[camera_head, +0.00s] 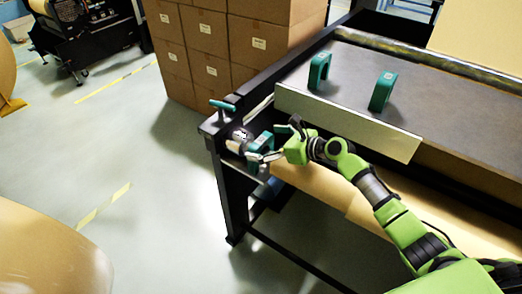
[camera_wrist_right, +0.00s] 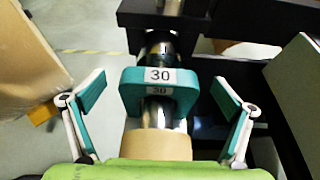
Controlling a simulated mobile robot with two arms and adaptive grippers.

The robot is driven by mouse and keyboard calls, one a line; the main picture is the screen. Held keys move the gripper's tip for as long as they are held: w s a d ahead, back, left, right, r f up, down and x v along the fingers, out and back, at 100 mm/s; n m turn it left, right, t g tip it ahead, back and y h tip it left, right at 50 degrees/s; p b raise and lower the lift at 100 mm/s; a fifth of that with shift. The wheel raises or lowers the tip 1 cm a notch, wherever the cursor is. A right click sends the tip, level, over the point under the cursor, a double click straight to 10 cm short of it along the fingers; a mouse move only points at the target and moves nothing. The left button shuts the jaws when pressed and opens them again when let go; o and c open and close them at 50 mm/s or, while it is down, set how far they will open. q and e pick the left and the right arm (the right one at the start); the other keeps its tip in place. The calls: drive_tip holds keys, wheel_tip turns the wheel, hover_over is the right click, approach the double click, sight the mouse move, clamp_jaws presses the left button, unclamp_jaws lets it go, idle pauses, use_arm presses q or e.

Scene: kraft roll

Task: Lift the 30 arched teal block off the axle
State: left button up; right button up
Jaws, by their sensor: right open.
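The arched teal block marked 30 (camera_wrist_right: 133,92) straddles the shiny metal axle (camera_wrist_right: 157,113) in the right wrist view. In the head view the block (camera_head: 261,142) sits at the axle's end near the table's left corner. My right gripper (camera_wrist_right: 159,84) is open, with one teal-padded finger on each side of the block and visible gaps between. In the head view my right gripper (camera_head: 262,157) reaches the block from the right. My left gripper is in neither view.
The kraft roll (camera_head: 320,190) hangs under the bench edge. Two other arched teal blocks (camera_head: 319,71) (camera_head: 382,92) stand on the grey bench top (camera_head: 450,110). A teal handle (camera_head: 222,105) is on the black frame beside the axle. Stacked cartons (camera_head: 205,75) stand behind.

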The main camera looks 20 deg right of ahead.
drive_tip(key=c, duration=1.3)
